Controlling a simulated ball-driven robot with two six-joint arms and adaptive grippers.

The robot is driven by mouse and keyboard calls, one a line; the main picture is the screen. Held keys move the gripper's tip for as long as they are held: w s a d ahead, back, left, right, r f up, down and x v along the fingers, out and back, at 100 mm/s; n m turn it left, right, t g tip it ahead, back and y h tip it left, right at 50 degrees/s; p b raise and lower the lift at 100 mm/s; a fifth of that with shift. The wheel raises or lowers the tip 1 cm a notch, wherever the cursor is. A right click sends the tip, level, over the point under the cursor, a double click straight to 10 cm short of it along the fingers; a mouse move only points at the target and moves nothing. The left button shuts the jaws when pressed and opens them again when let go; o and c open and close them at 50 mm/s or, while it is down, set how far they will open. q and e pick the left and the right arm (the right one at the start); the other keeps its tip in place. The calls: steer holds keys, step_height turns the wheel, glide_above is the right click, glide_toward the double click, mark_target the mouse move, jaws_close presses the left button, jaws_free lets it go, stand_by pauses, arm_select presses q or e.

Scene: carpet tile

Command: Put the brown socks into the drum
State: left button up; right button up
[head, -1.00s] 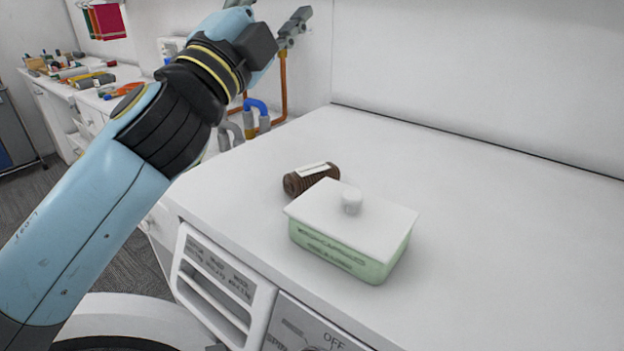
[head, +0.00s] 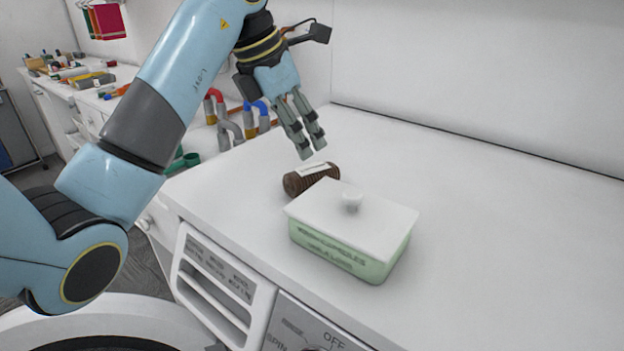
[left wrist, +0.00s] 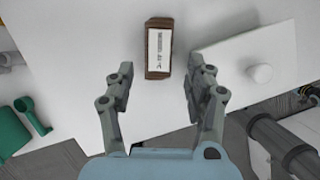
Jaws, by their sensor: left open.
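The brown socks (head: 296,184) are a ribbed roll with a white paper band, lying on the white machine top behind the green box. They also show in the left wrist view (left wrist: 152,66), ahead of and between the fingers. My left gripper (head: 313,154) is open and empty, pointing down above and just behind the socks. In the left wrist view its fingertips (left wrist: 157,80) stand apart on either side of the roll's near end. The drum's opening is not clearly visible; a curved white rim (head: 120,312) shows at the lower left. My right gripper is out of view.
A green box with a white knobbed lid (head: 350,250) stands close in front of the socks. The machine top (head: 480,220) is clear to the right, with a wall behind. Pipes with red and blue bends (head: 262,112) rise beyond the left edge.

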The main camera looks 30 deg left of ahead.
mark_target(311, 169)
arm_select(q)
steer(key=x, duration=0.3)
steer(key=shift+d+f, duration=0.1)
steer(key=p+x, duration=0.2)
steer(key=x, duration=0.2)
steer(key=shift+s+f, duration=0.1)
steer(key=shift+f, duration=0.6)
steer(key=shift+f, duration=0.25)
steer(key=c, duration=0.8)
